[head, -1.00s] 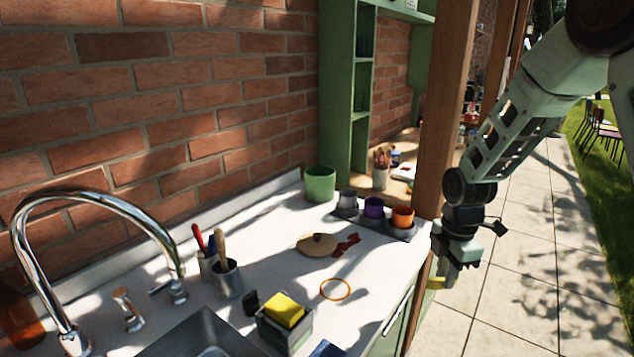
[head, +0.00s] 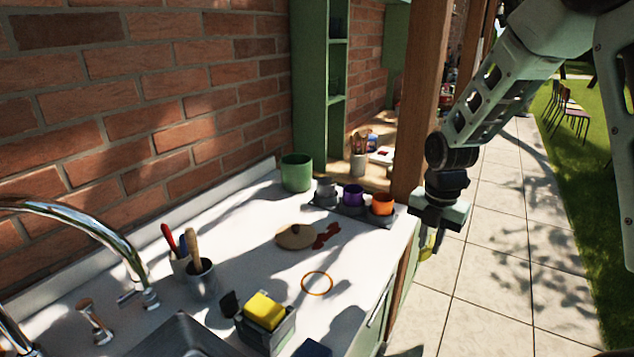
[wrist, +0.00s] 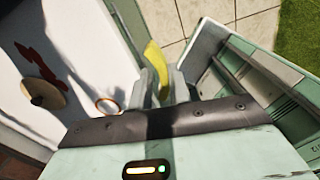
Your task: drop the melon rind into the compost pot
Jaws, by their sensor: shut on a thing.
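My gripper (head: 430,236) is shut on the melon rind (head: 426,248), a curved yellow-green piece. It holds the rind in the air over the paving, just off the counter's right edge.
A tray with grey (head: 326,193), purple (head: 353,195) and orange cups (head: 382,204) stands between pot and gripper. A round wooden lid (head: 295,237), red patch (head: 327,235) and orange ring (head: 317,284) lie on the counter. A wooden post (head: 420,100) rises behind my gripper.

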